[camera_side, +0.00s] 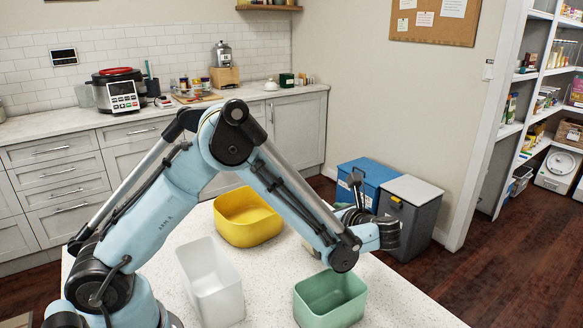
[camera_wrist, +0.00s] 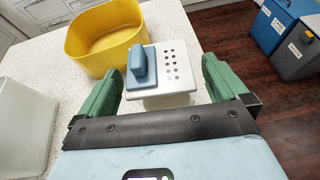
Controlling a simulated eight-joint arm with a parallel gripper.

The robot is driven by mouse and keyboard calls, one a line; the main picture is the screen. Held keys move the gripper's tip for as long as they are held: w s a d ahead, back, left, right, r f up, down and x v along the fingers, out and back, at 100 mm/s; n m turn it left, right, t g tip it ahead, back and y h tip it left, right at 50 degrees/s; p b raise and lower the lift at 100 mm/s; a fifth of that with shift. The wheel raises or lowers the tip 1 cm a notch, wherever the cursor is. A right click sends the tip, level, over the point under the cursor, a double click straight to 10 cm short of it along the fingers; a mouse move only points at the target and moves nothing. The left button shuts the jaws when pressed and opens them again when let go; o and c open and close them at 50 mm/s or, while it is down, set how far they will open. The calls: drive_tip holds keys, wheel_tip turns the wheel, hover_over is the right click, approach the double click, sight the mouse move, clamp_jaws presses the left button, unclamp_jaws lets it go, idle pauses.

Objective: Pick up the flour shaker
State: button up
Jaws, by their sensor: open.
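The flour shaker (camera_wrist: 176,72) appears in the wrist view as a white squarish body with rows of dark holes in its top and a blue raised piece (camera_wrist: 141,66) on the left of that top. My gripper (camera_wrist: 163,84) is open, with one green finger left of the shaker and one right of it. The shaker sits between and slightly beyond the fingers, and gaps show on both sides. Its lower body is partly hidden by the gripper's dark front bar. In the side view I cannot make out the shaker behind my arm.
On the speckled worktop (camera_side: 270,285) stand a yellow tub (camera_side: 247,232), a white translucent bin (camera_side: 212,300) and a green bin (camera_side: 330,310). The yellow tub is close beyond the shaker in the wrist view (camera_wrist: 88,62). Blue (camera_side: 366,172) and grey (camera_side: 412,191) boxes stand past the edge.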

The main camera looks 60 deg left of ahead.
drive_tip(key=shift+x, duration=0.9)
drive_tip(key=c, duration=1.3)
drive_tip(key=shift+o, duration=0.2)
drive_tip(key=shift+r, duration=0.15)
